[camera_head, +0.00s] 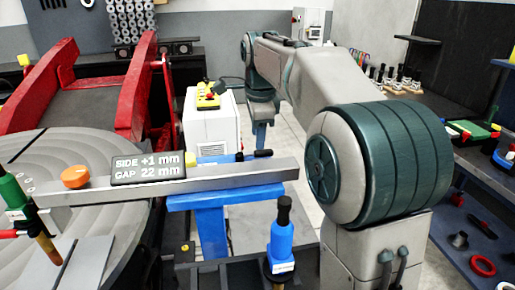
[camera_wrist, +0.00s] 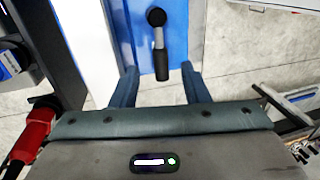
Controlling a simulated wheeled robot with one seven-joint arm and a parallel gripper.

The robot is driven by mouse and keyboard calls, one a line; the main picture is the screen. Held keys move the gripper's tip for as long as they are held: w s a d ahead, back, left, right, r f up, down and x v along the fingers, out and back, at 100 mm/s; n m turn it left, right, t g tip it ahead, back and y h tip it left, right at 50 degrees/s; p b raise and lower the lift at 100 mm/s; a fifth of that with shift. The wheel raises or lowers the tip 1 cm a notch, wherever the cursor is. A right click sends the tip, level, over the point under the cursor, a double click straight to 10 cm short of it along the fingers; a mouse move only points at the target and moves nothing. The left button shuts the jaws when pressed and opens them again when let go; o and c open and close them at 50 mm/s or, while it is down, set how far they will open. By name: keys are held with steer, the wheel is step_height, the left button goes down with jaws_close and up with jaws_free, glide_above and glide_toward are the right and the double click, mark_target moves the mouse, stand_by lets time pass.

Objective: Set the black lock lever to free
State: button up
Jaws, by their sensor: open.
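The black lock lever (camera_wrist: 161,62) shows in the wrist view as a round pivot with a short handle, mounted on a blue surface. Its handle points toward my gripper. My gripper (camera_wrist: 158,82) is open, with one finger on each side of the handle's lower end; I cannot tell whether either finger touches it. In the head view the lever (camera_head: 262,153) is small and dark at the end of a grey bar on the blue stand (camera_head: 210,222). My gripper (camera_head: 258,135) appears just behind it, partly hidden. Any lock or free marking is unreadable.
A grey bar (camera_head: 240,174) carries a display (camera_head: 148,167) reading "SIDE +1 mm, GAP 22 mm" and an orange knob (camera_head: 75,177). A round grey table (camera_head: 95,225) and red frame (camera_head: 115,85) stand left. A blue post with a black top (camera_head: 281,240) stands in front.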

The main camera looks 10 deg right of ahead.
mark_target(257, 152)
steer(key=shift+w+f, duration=0.25)
steer(key=shift+f, duration=1)
steer(key=shift+w+f, duration=0.25)
steer(key=shift+f, duration=1)
jaws_close()
